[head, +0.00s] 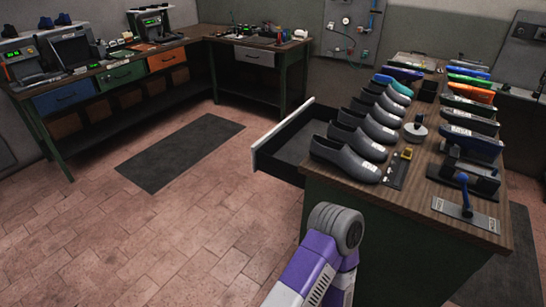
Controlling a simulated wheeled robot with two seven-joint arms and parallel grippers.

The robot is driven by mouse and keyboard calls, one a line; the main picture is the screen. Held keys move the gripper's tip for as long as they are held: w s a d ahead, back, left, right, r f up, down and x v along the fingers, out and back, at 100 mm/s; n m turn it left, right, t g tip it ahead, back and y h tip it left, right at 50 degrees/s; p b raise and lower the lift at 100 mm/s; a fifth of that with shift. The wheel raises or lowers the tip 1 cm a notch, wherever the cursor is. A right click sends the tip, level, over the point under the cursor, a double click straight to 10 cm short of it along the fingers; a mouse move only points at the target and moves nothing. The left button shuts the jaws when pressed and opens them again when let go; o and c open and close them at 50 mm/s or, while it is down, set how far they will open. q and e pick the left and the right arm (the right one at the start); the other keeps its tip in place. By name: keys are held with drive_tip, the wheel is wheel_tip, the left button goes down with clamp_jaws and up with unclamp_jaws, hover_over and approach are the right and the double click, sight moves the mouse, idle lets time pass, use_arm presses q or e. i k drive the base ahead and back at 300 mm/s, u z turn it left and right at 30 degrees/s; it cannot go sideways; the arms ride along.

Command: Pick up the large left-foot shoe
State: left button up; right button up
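Several dark grey shoes stand in a row along the left side of the wooden workbench (418,216). A teal shoe (398,87) is farther back. I cannot tell left-foot from right-foot shoes or read their labels. Neither gripper is in view; only a purple and white part of my arm shows at the bottom, in front of the bench.
An open drawer (285,140) sticks out left from the bench below the shoes. A blue-handled device (465,200) stands at the near right corner. Floor on the left is clear around a dark mat (180,152).

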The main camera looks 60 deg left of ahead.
sight(322, 149)
drive_tip(key=u, duration=1.4)
drive_tip(key=i, duration=0.1)
